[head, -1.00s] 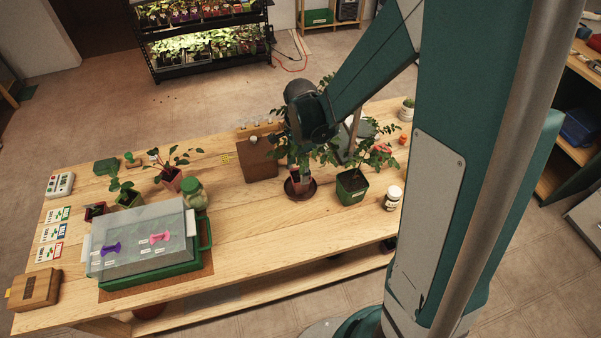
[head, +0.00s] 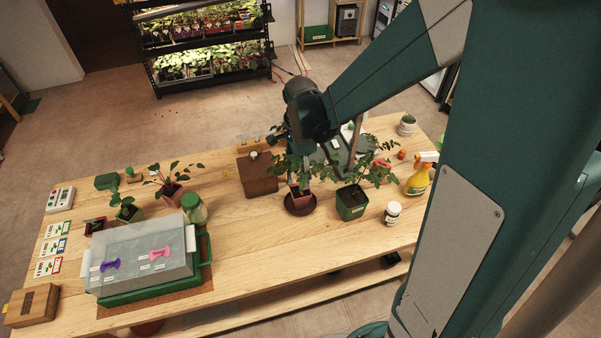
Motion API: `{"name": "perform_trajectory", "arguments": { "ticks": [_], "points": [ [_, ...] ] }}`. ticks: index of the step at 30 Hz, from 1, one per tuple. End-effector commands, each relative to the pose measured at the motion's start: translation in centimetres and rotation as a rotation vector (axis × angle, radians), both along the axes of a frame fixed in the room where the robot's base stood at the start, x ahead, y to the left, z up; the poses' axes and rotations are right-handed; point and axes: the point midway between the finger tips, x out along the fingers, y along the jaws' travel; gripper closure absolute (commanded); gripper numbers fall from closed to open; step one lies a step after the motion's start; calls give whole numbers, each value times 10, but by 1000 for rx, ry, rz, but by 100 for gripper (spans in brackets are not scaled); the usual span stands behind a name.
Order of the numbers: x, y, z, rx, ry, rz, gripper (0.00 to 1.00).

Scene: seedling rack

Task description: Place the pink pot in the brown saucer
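A pinkish-red pot (head: 299,192) with a leafy plant is at the round brown saucer (head: 313,208), right of the table's middle. The pot shows within the saucer's outline; I cannot tell whether it rests on the saucer or hangs just above it. My gripper (head: 286,150) is over this plant, below my dark wrist. Leaves and the wrist hide its fingertips, so its grip on the pot does not show. Another reddish-pink pot (head: 172,194) with a leafy plant stands apart on the left of the table.
A green pot (head: 351,207) with a plant stands close right of the saucer. A brown wooden block (head: 256,178) is close left. A white jar (head: 392,213) and yellow spray bottle (head: 417,182) stand farther right. A green tray with a clear cover (head: 140,260) fills the front left. The front middle is bare.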

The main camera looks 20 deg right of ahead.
Motion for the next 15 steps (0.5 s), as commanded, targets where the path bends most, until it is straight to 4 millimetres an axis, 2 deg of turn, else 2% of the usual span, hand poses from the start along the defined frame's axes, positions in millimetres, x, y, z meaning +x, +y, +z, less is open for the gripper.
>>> {"name": "perform_trajectory", "arguments": {
  "ticks": [10,15],
  "points": [
    [0,0,1,0,-1,2,49],
    [-3,-1,7,0,-12,31,49]
  ]
}}
